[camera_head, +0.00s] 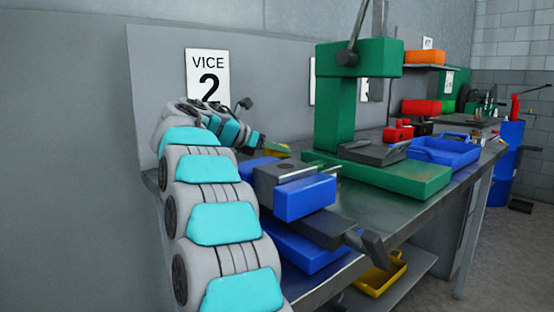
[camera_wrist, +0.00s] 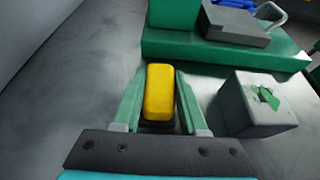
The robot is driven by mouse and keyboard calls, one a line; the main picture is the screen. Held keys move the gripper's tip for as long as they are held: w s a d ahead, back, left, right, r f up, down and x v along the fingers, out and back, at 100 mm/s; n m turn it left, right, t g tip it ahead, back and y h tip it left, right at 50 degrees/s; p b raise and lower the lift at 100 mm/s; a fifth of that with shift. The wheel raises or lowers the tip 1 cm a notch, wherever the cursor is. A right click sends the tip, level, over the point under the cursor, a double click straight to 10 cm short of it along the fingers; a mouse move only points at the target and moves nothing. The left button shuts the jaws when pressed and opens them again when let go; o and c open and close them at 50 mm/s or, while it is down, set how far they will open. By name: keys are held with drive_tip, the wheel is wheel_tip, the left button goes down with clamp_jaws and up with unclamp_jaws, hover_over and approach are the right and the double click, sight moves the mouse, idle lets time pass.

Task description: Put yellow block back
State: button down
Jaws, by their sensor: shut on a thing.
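The yellow block (camera_wrist: 159,92) is a rounded oblong between the two pale green fingers of my gripper (camera_wrist: 159,95) in the wrist view. My gripper is shut on it. A dark patch shows just under the block's near end; I cannot tell whether the block touches the bench. In the head view a small yellow piece of it (camera_head: 283,148) shows at the end of my arm, beside the blue and grey vice (camera_head: 305,198). Most of my gripper is hidden there.
A green press (camera_head: 345,115) with a wide green base stands right of my gripper; the base (camera_wrist: 222,50) lies beyond the block in the wrist view. A grey block (camera_wrist: 255,108) sits close right of my fingers. A blue tray (camera_head: 445,150) is farther along the bench.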

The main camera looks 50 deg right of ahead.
drive_tip(key=shift+d+f, duration=0.1)
drive_tip(key=shift+f, duration=1.5)
drive_tip(key=shift+f, duration=0.15)
drive_tip(key=shift+c, duration=2.2)
unclamp_jaws()
drive_tip(key=v, duration=0.8)
drive_tip(key=shift+s, duration=0.35)
